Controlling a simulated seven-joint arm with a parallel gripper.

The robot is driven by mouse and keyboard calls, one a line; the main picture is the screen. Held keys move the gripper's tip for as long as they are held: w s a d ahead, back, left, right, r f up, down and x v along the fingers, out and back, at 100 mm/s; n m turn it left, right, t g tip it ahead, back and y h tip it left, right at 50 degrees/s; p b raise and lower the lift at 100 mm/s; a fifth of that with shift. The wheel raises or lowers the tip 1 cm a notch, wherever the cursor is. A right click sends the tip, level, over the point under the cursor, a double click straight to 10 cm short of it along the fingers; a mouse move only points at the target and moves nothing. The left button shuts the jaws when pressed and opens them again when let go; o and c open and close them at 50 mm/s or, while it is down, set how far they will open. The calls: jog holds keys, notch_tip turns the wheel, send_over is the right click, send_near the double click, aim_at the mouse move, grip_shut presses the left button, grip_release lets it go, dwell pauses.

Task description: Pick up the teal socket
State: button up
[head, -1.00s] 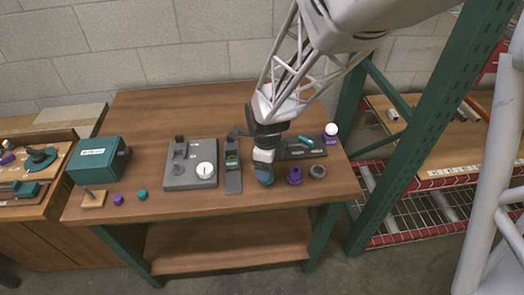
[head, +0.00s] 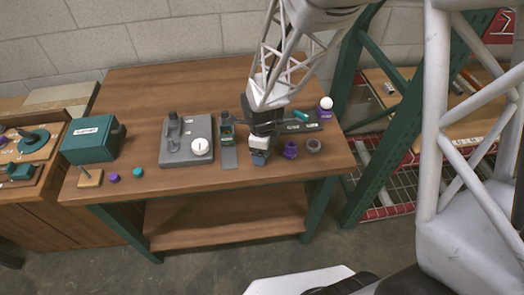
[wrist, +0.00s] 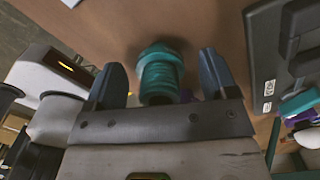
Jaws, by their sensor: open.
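The teal socket (wrist: 160,78) shows in the wrist view as a ribbed teal cylinder with a wider collar, standing on the wooden table. It lies between the two fingers of my gripper (wrist: 163,66). The fingers are open, with a visible gap on each side of the socket. In the head view my gripper (head: 259,160) is low over the front part of the table, left of a purple socket (head: 290,150). The teal socket is hidden behind the gripper there.
A grey ring (head: 313,146) stands right of the purple socket. A dark tray (head: 291,128) with a teal tube (head: 301,115) lies behind. The table's front edge is close.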

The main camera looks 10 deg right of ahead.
jog(key=c, duration=1.1)
jog(key=shift+r, duration=0.15)
jog(key=shift+r, duration=0.75)
notch_tip(320, 180, up, 2)
jog(key=shift+r, duration=0.1)
jog(key=s+d+r, duration=0.1)
jog(key=s+d, duration=0.2)
jog(key=s, duration=1.2)
jog(key=shift+s, duration=0.35)
jog(key=shift+w, duration=0.1)
